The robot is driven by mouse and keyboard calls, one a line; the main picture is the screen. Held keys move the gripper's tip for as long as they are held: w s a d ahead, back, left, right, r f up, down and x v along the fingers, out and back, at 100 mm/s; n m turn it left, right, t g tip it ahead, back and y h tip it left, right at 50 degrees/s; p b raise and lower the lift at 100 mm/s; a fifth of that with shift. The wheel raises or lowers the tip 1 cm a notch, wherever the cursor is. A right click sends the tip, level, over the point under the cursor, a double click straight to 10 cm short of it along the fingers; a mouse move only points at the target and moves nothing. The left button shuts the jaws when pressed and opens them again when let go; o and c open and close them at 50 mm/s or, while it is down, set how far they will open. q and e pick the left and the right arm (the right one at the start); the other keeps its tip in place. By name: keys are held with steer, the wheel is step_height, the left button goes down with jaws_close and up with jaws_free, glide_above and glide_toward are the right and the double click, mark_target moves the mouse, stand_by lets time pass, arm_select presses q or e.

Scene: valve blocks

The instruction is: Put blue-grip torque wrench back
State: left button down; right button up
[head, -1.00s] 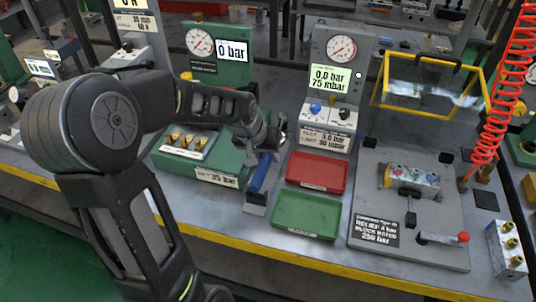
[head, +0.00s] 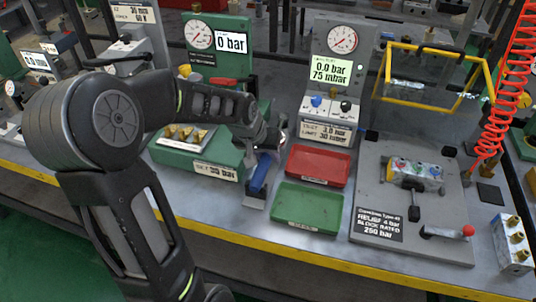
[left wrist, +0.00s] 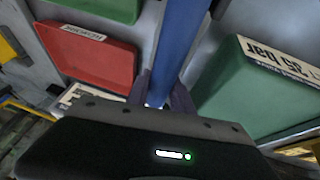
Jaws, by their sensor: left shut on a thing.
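The blue-grip torque wrench (head: 260,174) is on the bench between the green test stand and the trays, its blue grip slanting up toward my left gripper (head: 271,147). In the left wrist view, the blue grip (left wrist: 182,45) runs between the two fingers of my left gripper (left wrist: 160,98), which is shut on it. A small grey plate (head: 255,203) shows at the grip's lower end. I cannot tell whether the wrench touches it. The wrench's upper end is hidden by the gripper. My right gripper is not in view.
A red tray (head: 318,166) and a green tray (head: 307,208) lie right of the wrench. The green stand (head: 205,158) is close on its left. A grey gauge panel (head: 335,75) stands behind the red tray. A grey fixture plate (head: 440,235) fills the right.

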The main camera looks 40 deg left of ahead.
arm_select(q)
steer(key=shift+f, duration=0.2)
steer(key=c, duration=1)
jaws_free()
steer(key=shift+c, duration=0.2)
steer(key=shift+s+f, duration=0.1)
steer(key=v, duration=0.8)
